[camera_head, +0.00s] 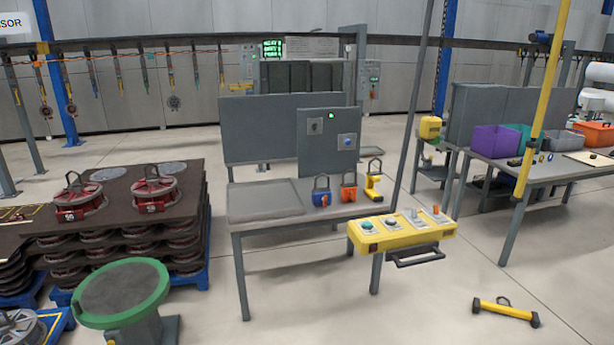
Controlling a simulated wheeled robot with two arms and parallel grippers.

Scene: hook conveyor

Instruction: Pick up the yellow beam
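A short yellow beam (505,311) with black ends and a dark loop on top lies on the floor at the lower right. It is apart from the tables, with bare floor around it. Neither of my grippers shows in the head view.
A yellow control box (400,235) with buttons and a black handle hangs at centre. A grey table (285,215) stands behind it. A yellow upright pole (545,100) is at right, near a table with bins (495,140). A green-rimmed round stand (122,290) and stacked red reels (75,200) are left.

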